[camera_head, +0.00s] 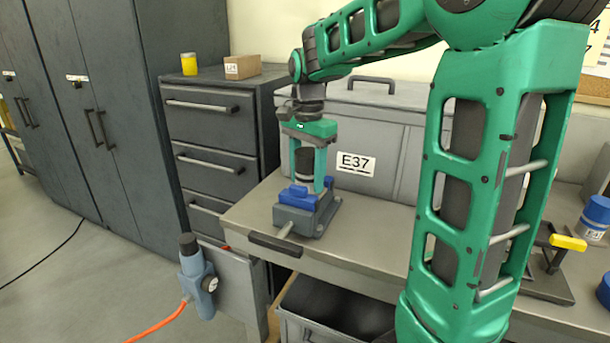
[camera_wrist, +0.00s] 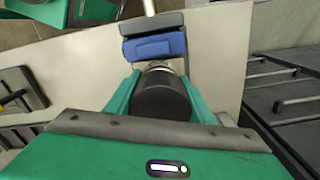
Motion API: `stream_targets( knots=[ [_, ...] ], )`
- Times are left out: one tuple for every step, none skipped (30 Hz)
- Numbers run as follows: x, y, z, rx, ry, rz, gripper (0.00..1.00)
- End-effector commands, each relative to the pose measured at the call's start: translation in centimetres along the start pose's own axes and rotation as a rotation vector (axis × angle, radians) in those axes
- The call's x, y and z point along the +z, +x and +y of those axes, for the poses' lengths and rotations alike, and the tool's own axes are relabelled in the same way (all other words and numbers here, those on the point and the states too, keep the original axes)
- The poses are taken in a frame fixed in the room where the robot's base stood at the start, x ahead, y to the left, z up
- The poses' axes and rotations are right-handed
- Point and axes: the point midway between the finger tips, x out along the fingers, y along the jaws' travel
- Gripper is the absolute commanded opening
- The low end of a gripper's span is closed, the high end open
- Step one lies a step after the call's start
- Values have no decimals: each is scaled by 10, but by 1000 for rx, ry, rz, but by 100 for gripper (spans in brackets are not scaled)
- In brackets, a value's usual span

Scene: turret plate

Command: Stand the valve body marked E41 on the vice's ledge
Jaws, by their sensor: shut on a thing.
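My gripper (camera_head: 306,168) points down and is shut on a dark cylindrical body (camera_head: 304,161) with a paler lower part. It also shows between the fingers in the wrist view (camera_wrist: 161,97). The body is upright in the head view. I see no readable marking on it, so I cannot confirm E41. The vice (camera_head: 319,221), grey with blue jaws (camera_head: 299,197), stands on the bench right under the held body. The blue jaws also show ahead of the body in the wrist view (camera_wrist: 154,46). I cannot tell whether the body touches the vice; the ledge is not clearly visible.
A grey case (camera_head: 392,158) labelled E37 stands behind the vice on the bench (camera_head: 256,214). A blue-capped container (camera_head: 596,211) and a yellow-handled clamp (camera_head: 567,243) are at right. A drawer cabinet (camera_head: 215,135) stands left. An open bin (camera_head: 325,308) sits below the front edge.

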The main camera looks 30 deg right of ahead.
Motion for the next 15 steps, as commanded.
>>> stream_targets(
  knots=[
    [0,0,0,-1,0,1,6],
    [0,0,0,-1,0,1,6],
    [0,0,0,-1,0,1,6],
    [0,0,0,-1,0,0,6],
    [0,1,0,-1,0,0,6],
    [0,1,0,-1,0,0,6],
    [0,2,0,-1,0,0,6],
    [0,2,0,-1,0,0,6],
    [0,2,0,-1,0,0,6],
    [0,3,0,-1,0,0,6],
    [0,3,0,-1,0,0,6],
    [0,4,0,-1,0,0,6],
    [0,4,0,-1,0,0,6],
    [0,4,0,-1,0,1,6],
    [0,5,0,-1,0,1,6]
  ],
)
